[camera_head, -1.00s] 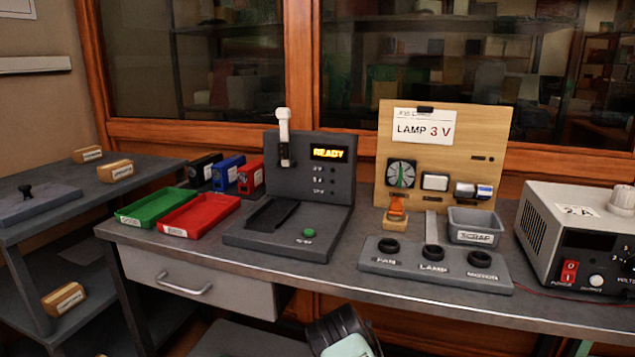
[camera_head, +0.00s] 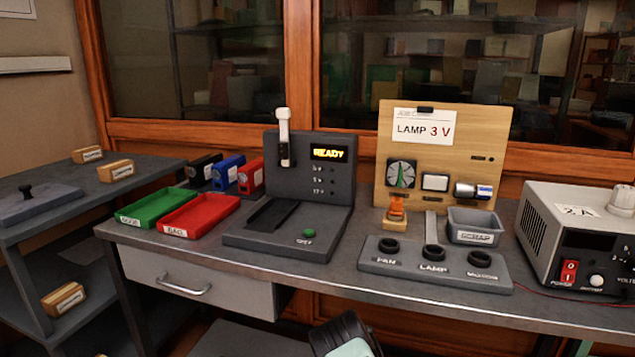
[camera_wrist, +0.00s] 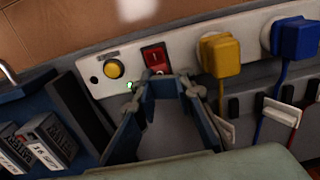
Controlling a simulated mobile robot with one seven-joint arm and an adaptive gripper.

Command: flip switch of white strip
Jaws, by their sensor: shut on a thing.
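In the wrist view a white strip (camera_wrist: 188,47) runs along the wall. It carries a round yellow button (camera_wrist: 114,67), a small green light, a red rocker switch (camera_wrist: 155,57), and yellow and blue plugs. My gripper (camera_wrist: 165,88) is directly below the red switch, fingertips pointing at its lower edge. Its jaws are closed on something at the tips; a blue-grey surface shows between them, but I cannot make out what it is. I cannot tell whether the tips touch the switch. The head view does not show the strip or the fingertips.
In the wrist view a yellow plug (camera_wrist: 219,56) and a blue plug (camera_wrist: 294,38) stand right of the switch, cords hanging down. Dark labelled boxes (camera_wrist: 45,140) are at lower left. In the head view the bench holds a red tray (camera_head: 199,214) and a power supply (camera_head: 575,235).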

